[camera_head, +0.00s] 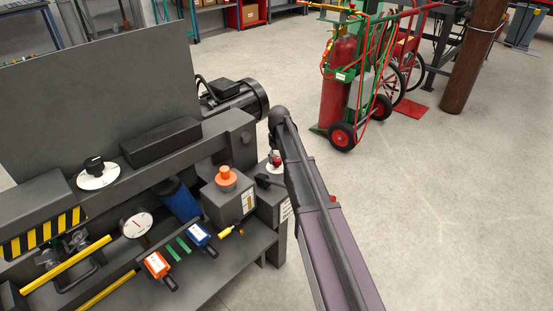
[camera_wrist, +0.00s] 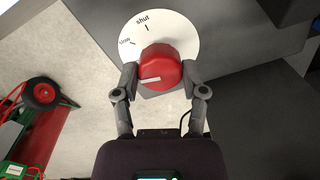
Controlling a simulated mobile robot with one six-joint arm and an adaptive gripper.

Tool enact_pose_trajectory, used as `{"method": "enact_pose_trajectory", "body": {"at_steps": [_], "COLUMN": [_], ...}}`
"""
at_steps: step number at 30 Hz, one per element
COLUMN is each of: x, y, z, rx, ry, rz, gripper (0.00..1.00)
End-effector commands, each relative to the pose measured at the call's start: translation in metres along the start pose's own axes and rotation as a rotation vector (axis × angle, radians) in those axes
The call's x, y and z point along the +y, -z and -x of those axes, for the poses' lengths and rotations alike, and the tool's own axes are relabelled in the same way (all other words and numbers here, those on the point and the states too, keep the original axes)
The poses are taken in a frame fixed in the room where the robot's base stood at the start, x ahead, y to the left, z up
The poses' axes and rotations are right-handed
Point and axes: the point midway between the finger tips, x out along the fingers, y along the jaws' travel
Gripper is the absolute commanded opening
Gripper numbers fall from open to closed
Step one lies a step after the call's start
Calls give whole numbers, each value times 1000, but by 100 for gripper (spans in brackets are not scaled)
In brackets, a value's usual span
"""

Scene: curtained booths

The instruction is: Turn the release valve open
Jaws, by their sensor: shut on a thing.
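The release valve is a red knob (camera_wrist: 160,68) with a white pointer line, set on a round white dial (camera_wrist: 185,33) in the wrist view. The dial reads "shut" at the top and what looks like "slow" to its left. The pointer line points left and slightly down, away from both marks. Any further label is hidden, perhaps behind the left finger. My gripper (camera_wrist: 159,78) is shut on the red knob, one finger on each side. In the head view the red knob (camera_head: 276,160) shows beside my arm, and my gripper is mostly hidden there.
The dark machine bench carries a black knob on a white dial (camera_head: 97,173), a gauge (camera_head: 136,223), an orange button (camera_head: 226,177) and orange and blue tagged parts. A red cylinder cart (camera_head: 338,85) stands behind to the right.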

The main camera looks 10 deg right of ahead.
Motion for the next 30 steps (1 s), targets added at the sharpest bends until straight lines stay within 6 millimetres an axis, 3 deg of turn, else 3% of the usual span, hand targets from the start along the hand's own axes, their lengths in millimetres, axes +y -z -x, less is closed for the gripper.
{"method": "enact_pose_trajectory", "body": {"at_steps": [18,19,22,30], "x": [0,0,0,0], "y": [-4,-4,-3,-1], "z": [0,0,0,0], "rx": [-9,-9,-7,-5], "ry": [1,1,1,1], "rz": [66,66,65,65], "gripper": [8,58,88,90]}}
